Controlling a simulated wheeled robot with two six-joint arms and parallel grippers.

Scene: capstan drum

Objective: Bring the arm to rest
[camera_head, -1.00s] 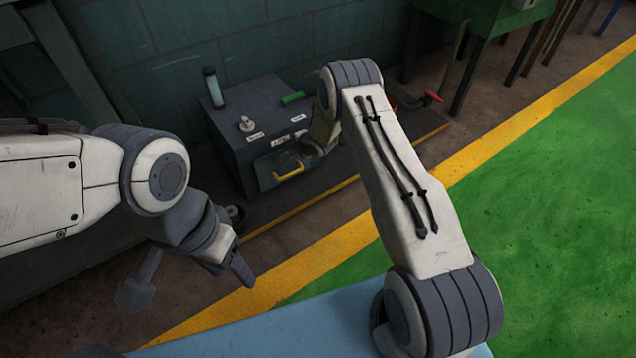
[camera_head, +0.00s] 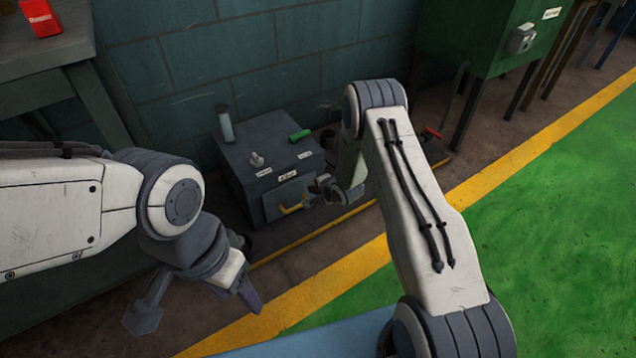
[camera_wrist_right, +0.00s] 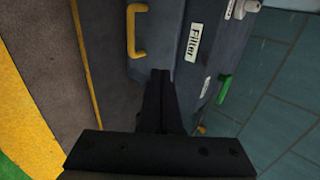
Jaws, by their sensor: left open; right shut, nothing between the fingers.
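My right arm reaches forward to a dark grey box (camera_head: 240,165) by the wall. My right gripper (camera_head: 322,186) is beside the box's front, close to the yellow handle (camera_head: 291,209). In the right wrist view, my right gripper (camera_wrist_right: 161,74) has its fingers together and empty. The yellow handle (camera_wrist_right: 131,30) is to their left there, apart from them. A label reading "Filter" (camera_wrist_right: 193,42) is to their right. My left gripper (camera_head: 198,304) is open and empty at the lower left of the head view, with its fingers spread wide, away from the box.
A red valve handle (camera_head: 433,133) is behind my right arm. A green cabinet (camera_head: 490,40) stands at the back right. A workbench (camera_head: 45,60) is at upper left. The green floor (camera_head: 560,220) is clear.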

